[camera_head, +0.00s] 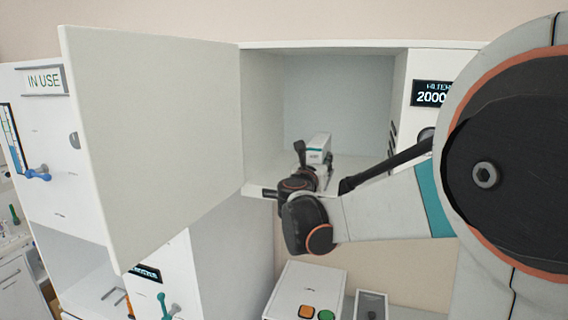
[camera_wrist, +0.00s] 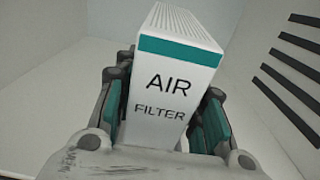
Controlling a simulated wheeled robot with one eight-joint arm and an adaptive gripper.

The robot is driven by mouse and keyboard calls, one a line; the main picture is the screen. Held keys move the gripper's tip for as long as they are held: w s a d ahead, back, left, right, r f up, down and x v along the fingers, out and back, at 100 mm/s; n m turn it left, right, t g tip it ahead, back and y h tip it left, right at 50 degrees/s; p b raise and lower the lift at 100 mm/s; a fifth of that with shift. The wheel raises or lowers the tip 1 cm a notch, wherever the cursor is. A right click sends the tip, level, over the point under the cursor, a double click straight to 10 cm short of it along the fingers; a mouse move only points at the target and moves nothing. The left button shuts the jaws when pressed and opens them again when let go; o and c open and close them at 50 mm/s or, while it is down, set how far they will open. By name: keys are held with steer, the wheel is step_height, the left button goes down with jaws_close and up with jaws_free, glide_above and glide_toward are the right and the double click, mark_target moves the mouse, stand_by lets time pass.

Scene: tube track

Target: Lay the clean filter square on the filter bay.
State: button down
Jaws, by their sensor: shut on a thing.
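My gripper (camera_head: 312,172) reaches into the mouth of an open white cabinet bay (camera_head: 340,100). It is shut on a white block-shaped filter (camera_wrist: 170,75) with a teal band, a ribbed top and the words AIR FILTER. In the wrist view the filter stands between my two teal-padded fingers (camera_wrist: 162,112), slightly tilted. In the head view the filter (camera_head: 318,147) shows small, just above the bay floor (camera_head: 355,166); I cannot tell whether it touches it. Which part of the bay is the filter bay is not marked in view.
The bay's white door (camera_head: 160,140) stands wide open on the left. Dark slots (camera_wrist: 290,65) line the bay's right wall. A display (camera_head: 431,94) reading 2000 is at the right. A white box (camera_head: 303,290) with orange and green buttons stands below. The bay's back is clear.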

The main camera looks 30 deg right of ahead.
steer(key=shift+s+f, duration=0.1)
steer(key=shift+f, duration=0.05)
steer(key=c, duration=1.3)
jaws_free()
steer(key=shift+c, duration=0.2)
steer(key=o, duration=0.4)
